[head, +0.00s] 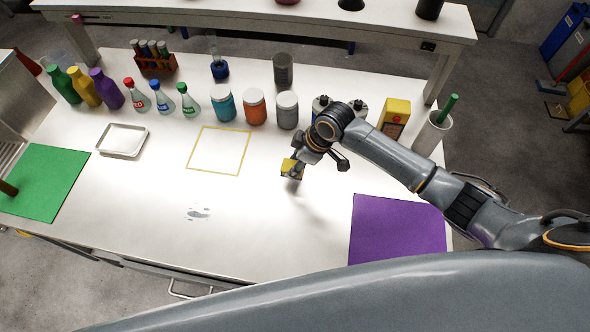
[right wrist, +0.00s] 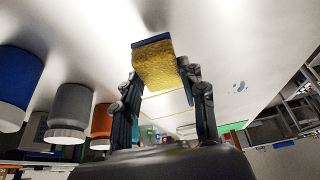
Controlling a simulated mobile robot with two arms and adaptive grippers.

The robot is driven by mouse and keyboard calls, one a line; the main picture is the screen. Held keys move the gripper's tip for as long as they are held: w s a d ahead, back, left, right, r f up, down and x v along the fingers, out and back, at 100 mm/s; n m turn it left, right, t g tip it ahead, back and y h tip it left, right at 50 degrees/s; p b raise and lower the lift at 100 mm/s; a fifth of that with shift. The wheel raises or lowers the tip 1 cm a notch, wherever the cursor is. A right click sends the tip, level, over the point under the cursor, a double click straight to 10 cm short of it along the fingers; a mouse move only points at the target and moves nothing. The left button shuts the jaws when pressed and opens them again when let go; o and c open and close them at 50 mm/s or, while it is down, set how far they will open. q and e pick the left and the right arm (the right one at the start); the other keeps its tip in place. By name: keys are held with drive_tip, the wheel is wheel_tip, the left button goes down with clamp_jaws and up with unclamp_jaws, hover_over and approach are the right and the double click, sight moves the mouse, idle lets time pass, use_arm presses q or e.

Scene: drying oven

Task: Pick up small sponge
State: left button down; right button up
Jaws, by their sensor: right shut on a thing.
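The small sponge (head: 291,168) is yellow with a dark layer on one side. In the head view it is at my right gripper (head: 296,170), above the white table to the right of the yellow square outline. In the right wrist view the sponge (right wrist: 158,65) sits between the two fingers of my right gripper (right wrist: 162,75), which is shut on it. Its dark blue-grey layer faces the top of that picture. The gripper partly hides the sponge in the head view. My left gripper is not in view.
A purple mat (head: 397,230) lies at right, a green mat (head: 45,180) at left. A white tray (head: 123,140) and a yellow outline (head: 219,150) lie between. Bottles, jars (head: 254,107) and a yellow box (head: 395,116) line the back. A grey spill (head: 199,213) marks the front.

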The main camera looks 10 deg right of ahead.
drive_tip(key=s+a+r+b, duration=0.2)
drive_tip(key=s+a+r, duration=0.1)
drive_tip(key=s+r, duration=0.6)
drive_tip(key=s, duration=0.4)
drive_tip(key=shift+s, duration=0.2)
